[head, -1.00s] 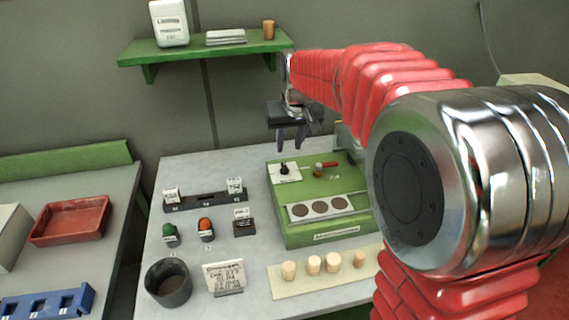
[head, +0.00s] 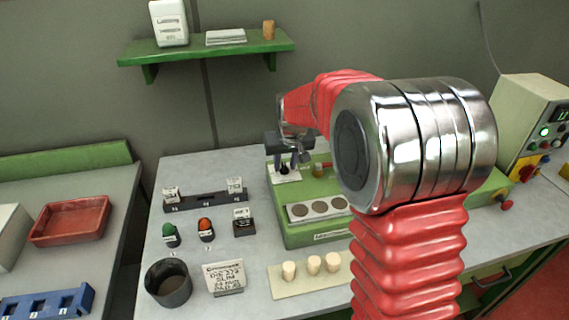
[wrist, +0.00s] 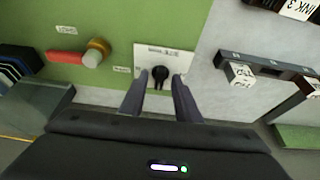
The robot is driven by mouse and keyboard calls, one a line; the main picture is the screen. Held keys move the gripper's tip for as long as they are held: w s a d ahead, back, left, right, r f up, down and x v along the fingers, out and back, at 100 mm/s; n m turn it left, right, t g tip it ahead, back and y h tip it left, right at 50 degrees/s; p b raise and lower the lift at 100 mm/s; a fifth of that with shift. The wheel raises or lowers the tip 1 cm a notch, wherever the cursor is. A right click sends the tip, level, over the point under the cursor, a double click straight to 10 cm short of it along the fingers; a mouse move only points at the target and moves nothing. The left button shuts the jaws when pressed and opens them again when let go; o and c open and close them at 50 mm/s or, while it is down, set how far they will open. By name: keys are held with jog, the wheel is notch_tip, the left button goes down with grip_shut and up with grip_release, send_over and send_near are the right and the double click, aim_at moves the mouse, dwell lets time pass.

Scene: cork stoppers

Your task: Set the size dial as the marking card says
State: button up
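The size dial is a small black knob (wrist: 160,77) on a white plate (wrist: 180,62) on the green machine; the plate's print is too small to read. My gripper (wrist: 160,90) is open and points down, with one finger on each side of the knob; I cannot tell whether they touch it. In the head view my gripper (head: 284,164) is over the dial plate (head: 287,179) at the green machine's (head: 330,232) back left. The marking card (head: 224,277) stands at the table's front, with handwritten lines too small to read surely.
A red lever with a brass-coloured pivot (wrist: 96,52) is beside the dial. A dark rack (head: 206,201) with white tags stands left of the machine, with a green stamp (head: 170,236) and an orange stamp (head: 206,230) before it. Corks (head: 313,264) and a dark cup (head: 168,283) are in front.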

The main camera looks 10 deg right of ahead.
jog(key=shift+c, duration=0.2)
grip_shut()
jog(key=shift+a, duration=0.2)
jog(key=shift+d, duration=0.15)
